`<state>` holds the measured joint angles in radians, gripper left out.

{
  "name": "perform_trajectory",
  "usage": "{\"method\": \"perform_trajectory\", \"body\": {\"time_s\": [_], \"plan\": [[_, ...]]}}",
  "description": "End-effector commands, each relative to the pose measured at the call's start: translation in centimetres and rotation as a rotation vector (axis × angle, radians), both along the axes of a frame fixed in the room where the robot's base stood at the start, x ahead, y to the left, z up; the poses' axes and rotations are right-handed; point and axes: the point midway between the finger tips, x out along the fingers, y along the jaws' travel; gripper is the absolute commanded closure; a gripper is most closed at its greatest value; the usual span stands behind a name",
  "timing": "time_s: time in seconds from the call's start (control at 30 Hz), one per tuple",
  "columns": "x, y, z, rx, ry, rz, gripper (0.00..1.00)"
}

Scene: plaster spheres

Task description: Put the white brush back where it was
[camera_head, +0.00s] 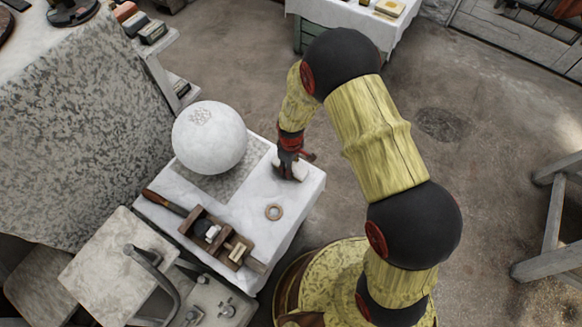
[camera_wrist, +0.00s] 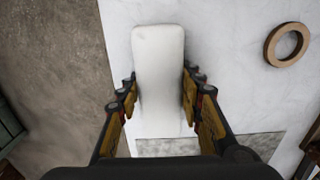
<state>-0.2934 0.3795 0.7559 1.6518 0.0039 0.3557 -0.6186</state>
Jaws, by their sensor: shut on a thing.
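The white brush (camera_wrist: 158,50) is a pale, rounded, oblong block in the wrist view, between the two fingers of my gripper (camera_wrist: 160,92). The fingers are shut on its sides. In the head view my gripper (camera_head: 290,155) points down over the far right corner of the white table (camera_head: 245,208), with a little of the brush (camera_head: 300,173) showing at its tips. I cannot tell whether the brush touches the tabletop. My gripper hides part of it.
A large plaster sphere (camera_head: 209,137) stands left of my gripper on a grey speckled patch. A wooden ring (camera_head: 267,212) lies nearer. A wooden tool holder (camera_head: 205,230) and a dark-handled tool (camera_head: 163,202) lie at the front left. The tabletop around the ring is clear.

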Motion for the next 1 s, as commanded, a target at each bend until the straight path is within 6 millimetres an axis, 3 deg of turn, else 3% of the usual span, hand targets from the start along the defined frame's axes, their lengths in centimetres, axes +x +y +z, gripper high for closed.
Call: {"method": "perform_trajectory", "body": {"time_s": [0.07,0.1,0.37,0.77,1.0], "plan": [[0.0,0.0,-0.3,0.000,0.000,0.000,0.92],[0.0,0.0,-0.2,0.000,0.000,0.000,0.61],[0.0,0.0,-0.2,0.000,0.000,0.000,0.46],[0.0,0.0,0.4,0.000,0.000,0.000,0.45],[0.1,0.0,4.7,0.001,-0.003,0.000,0.45]]}}
